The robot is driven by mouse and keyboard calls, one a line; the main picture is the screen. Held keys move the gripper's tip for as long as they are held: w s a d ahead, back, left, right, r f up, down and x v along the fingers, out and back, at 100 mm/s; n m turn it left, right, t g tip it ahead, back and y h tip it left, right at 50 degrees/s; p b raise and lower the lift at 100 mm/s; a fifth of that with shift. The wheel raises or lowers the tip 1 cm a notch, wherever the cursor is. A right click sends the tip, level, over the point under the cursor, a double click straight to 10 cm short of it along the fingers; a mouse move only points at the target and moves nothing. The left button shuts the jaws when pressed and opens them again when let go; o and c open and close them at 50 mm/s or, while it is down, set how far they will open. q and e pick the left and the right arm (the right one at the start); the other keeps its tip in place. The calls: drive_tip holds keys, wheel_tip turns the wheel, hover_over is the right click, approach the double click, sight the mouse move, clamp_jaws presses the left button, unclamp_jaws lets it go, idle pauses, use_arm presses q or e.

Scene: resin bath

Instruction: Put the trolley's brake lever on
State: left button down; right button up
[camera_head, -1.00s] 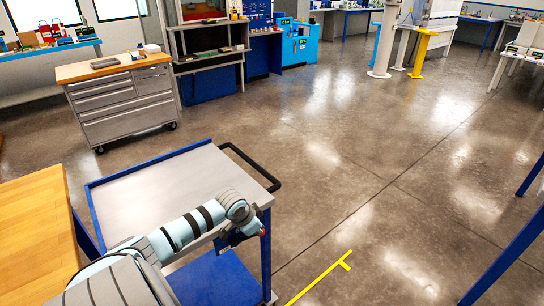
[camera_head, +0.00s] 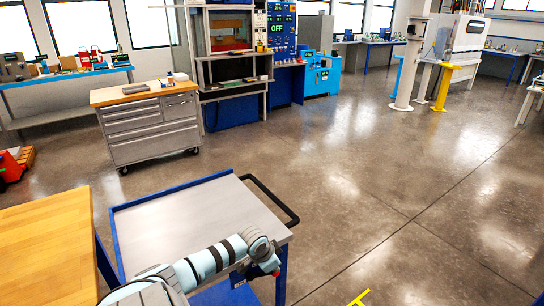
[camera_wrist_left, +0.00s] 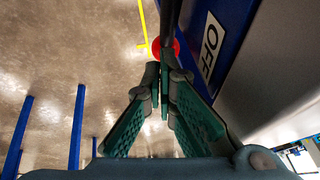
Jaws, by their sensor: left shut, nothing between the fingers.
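The trolley (camera_head: 190,222) has a grey top with a blue rim and blue legs, and stands low in the head view. My left arm reaches along its near side. In the left wrist view, my left gripper (camera_wrist_left: 161,78) is shut and empty. Its fingertips are close to a red knob (camera_wrist_left: 166,48) on a dark lever (camera_wrist_left: 171,18); I cannot tell whether they touch. An OFF label (camera_wrist_left: 210,45) is on the blue trolley side beside the lever. A bit of red (camera_head: 276,273) shows by my wrist in the head view. My right gripper is not in view.
A wooden table (camera_head: 45,245) stands close at the trolley's left. The trolley's black handle (camera_head: 275,203) sticks out on the right. A grey drawer cabinet (camera_head: 150,128) is behind. The floor to the right is open, with a yellow marking (camera_head: 358,298).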

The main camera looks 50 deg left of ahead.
use_arm(q)
wheel_tip(320, 180, up, 12)
drive_tip(key=s+d+p, duration=0.1)
drive_tip(key=d+p, duration=0.1)
drive_tip(key=p, duration=0.4)
drive_tip(key=shift+s+r+p, duration=0.25)
drive_tip(key=shift+s+p, duration=0.15)
